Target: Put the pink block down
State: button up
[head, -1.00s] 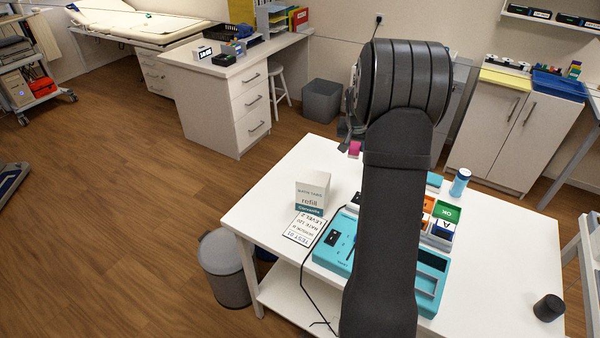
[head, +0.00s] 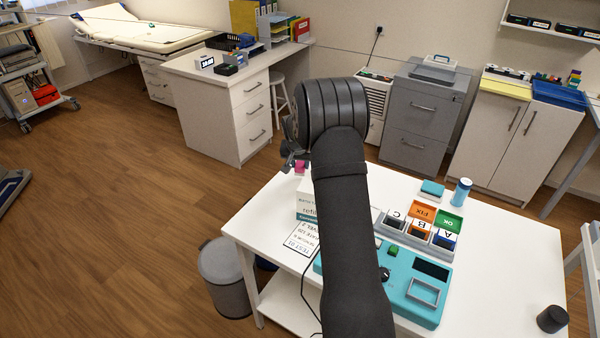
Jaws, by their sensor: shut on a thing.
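The pink block (head: 299,167) is small and mostly hidden behind my arm's dark wrist and the fingers. My gripper (head: 297,161) is shut on it and holds it above the back left part of the white table (head: 500,240). In the picture the block shows just above the white refill box (head: 308,200). How high it is above the box or table I cannot tell.
A teal device (head: 425,305) stands right of my arm, with a rack of lettered blocks and orange and green trays (head: 447,222) behind it. A blue bottle (head: 461,191), a teal block (head: 432,188) and a black cup (head: 551,314) stand farther right.

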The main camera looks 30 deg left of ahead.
aim_at(299, 167)
jog(key=shift+f, duration=2)
jog(key=shift+f, duration=0.1)
jog(key=o, duration=1)
jog(key=shift+c, duration=0.2)
jog(key=shift+s+r, duration=0.1)
jog(key=shift+r, duration=0.35)
jog(key=v, duration=1.1)
